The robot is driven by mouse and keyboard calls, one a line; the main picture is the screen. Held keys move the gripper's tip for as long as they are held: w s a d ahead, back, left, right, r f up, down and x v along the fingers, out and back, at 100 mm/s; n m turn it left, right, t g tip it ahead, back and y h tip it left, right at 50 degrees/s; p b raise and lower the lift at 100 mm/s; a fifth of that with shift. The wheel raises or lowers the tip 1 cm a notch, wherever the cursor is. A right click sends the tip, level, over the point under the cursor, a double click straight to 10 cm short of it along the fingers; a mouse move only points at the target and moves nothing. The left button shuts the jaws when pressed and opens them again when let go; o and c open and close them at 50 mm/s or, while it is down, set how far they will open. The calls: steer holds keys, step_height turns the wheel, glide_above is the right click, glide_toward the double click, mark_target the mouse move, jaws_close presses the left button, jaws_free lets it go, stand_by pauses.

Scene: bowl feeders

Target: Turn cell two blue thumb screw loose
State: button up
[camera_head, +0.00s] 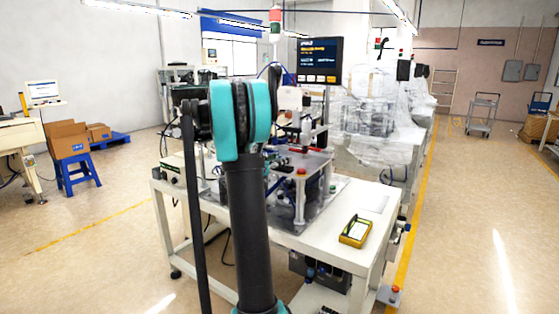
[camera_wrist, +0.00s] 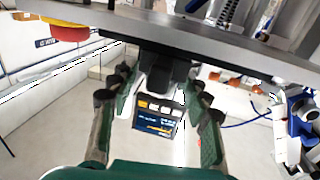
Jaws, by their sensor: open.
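My gripper (camera_wrist: 160,82) is open in the wrist view, with dark green fingers on either side and nothing held between them. In the head view my own arm covers the middle of the workbench (camera_head: 345,240), and I cannot make out my gripper there. A blue and white part (camera_wrist: 300,125) stands at the right of the wrist view, apart from the fingers. I cannot tell whether the blue thumb screw is on it. In the head view the feeder fixture (camera_head: 312,165) on the bench is partly hidden behind my arm, and no thumb screw is clear.
A metal plate (camera_wrist: 200,38) crosses the top of the wrist view, close to my gripper. A red and yellow button (camera_wrist: 65,28) is at upper left. A display (camera_head: 319,60) stands above the bench, and a yellow device (camera_head: 355,232) lies on its front right. Floor at right is open.

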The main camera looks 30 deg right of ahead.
steer(key=shift+c, duration=0.6)
jaws_close()
steer(key=shift+n+t, duration=0.4)
steer(key=shift+t, duration=0.2)
steer(key=n+t+y, duration=0.2)
steer(key=t, duration=0.1)
steer(key=n+t+y, duration=0.2)
steer(key=n+t, duration=0.1)
steer(key=t, duration=0.1)
steer(key=shift+s+d+n+t+y, duration=0.2)
steer(key=shift+n+t+y, duration=0.1)
steer(key=shift+y, duration=0.1)
steer(key=n+t+y, duration=0.3)
steer(key=y, duration=0.1)
steer(key=shift+w+a+n+t+y, duration=0.1)
steer(key=shift+n+t+y, duration=0.35)
steer(key=shift+n+y, duration=0.65)
steer(key=shift+w+n+t+y, duration=0.1)
steer(key=shift+n+t+y, duration=0.5)
steer(key=shift+y, duration=0.8)
steer(key=shift+n+y, duration=0.3)
